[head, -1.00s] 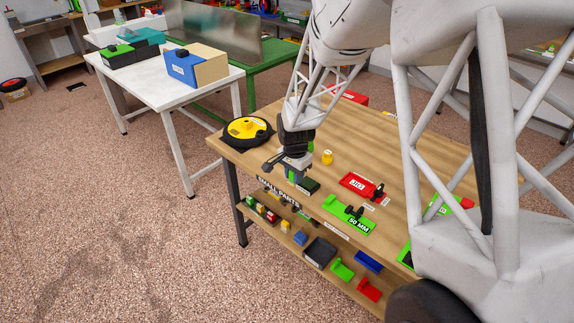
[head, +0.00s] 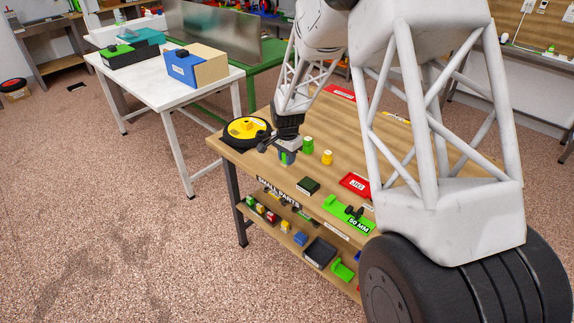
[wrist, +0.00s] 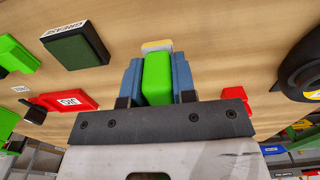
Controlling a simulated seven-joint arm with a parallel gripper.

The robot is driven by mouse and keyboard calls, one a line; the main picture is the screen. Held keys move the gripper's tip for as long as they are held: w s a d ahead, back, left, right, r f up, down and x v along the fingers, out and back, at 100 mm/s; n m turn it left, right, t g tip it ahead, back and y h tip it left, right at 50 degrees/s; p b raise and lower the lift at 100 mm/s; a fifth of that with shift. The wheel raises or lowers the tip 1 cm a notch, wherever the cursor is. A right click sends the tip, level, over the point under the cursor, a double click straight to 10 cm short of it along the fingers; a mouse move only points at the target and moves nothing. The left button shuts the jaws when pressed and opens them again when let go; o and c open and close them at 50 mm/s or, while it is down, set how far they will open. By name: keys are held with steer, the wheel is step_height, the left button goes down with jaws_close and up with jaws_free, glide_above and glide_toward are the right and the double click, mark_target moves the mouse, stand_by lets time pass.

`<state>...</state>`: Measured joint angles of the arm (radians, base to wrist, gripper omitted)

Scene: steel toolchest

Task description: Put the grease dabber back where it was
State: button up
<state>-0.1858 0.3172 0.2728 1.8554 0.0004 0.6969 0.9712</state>
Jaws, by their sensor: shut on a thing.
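My gripper (head: 287,158) is shut on the grease dabber, whose green body (wrist: 157,78) shows between the two blue-grey fingers in the wrist view. A pale tip shows at the dabber's far end. In the head view the gripper is over the left part of the wooden bench, just right of the black round tray, and only a little green shows between the fingers. A dark green block (head: 308,186) lies near the bench's front edge, to the right of the gripper; in the wrist view it (wrist: 76,48) has a white label reading GREASE beside it.
The black round tray (head: 226,138) with a yellow piece is close left of the gripper. A red tray (head: 355,184) and green holder (head: 338,208) lie further right. A shelf below the front holds several parts.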

steer(key=shift+f, duration=1.75)
steer(key=shift+f, duration=0.1)
steer(key=o, duration=0.9)
step_height(320, 180, up, 12)
stand_by(0.4)
